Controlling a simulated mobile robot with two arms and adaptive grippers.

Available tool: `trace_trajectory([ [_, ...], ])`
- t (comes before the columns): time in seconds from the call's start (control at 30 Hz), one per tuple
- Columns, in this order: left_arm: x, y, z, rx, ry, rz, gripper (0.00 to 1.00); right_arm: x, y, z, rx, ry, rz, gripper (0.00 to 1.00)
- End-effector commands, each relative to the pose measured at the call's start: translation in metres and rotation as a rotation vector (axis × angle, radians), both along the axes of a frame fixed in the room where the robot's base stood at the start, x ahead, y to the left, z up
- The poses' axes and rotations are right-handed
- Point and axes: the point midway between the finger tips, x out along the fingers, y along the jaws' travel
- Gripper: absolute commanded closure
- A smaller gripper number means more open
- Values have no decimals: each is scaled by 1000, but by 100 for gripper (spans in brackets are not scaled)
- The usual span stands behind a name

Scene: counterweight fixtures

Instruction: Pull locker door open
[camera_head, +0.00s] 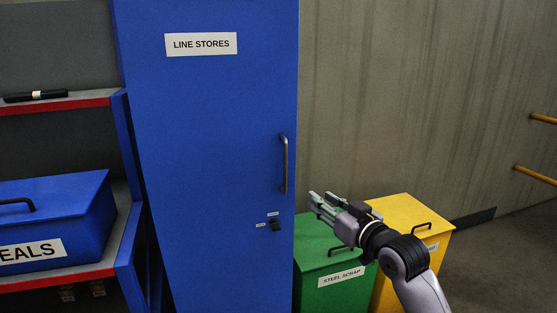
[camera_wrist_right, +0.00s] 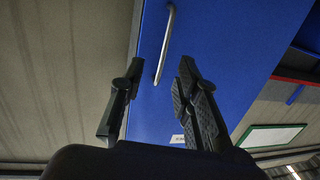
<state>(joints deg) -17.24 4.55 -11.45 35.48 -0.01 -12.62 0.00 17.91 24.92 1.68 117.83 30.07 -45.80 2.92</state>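The blue locker door (camera_head: 210,140) stands closed in the head view, with a "LINE STORES" label near its top. Its dark vertical bar handle (camera_head: 284,163) is at the door's right edge, with a small latch or lock (camera_head: 275,226) below it. My right gripper (camera_head: 320,203) is to the right of and below the handle, apart from it. In the right wrist view the right gripper (camera_wrist_right: 155,95) has its fingers spread and empty, with the handle (camera_wrist_right: 165,45) beyond and between the fingertips. My left gripper is not in view.
A green "STEEL SCRAP" bin (camera_head: 330,265) and a yellow bin (camera_head: 410,225) stand right of the locker, beneath and behind my right gripper. A red-edged shelf (camera_head: 60,105) with a blue box (camera_head: 60,215) is at left. Yellow rails (camera_head: 535,175) are at far right.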

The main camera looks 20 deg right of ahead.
Motion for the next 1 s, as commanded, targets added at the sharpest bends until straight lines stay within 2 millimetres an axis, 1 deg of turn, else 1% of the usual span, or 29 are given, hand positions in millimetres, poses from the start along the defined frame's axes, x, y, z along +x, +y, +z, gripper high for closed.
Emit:
trace_trajectory([
  [0.03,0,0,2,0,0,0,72,-5,3,18,-5,-26,10,70],
  [0.1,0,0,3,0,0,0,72,-9,6,29,-8,-42,19,70],
  [0.17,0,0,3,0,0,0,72,-8,8,32,-7,-47,22,70],
  [0.27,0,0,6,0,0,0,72,1,9,33,-5,-48,22,70],
  [0.37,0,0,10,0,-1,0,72,17,13,34,-5,-48,23,70],
  [0.7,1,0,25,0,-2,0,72,79,28,34,-6,-47,22,70],
  [1.0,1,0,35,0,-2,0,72,127,39,33,-7,-46,21,70],
])
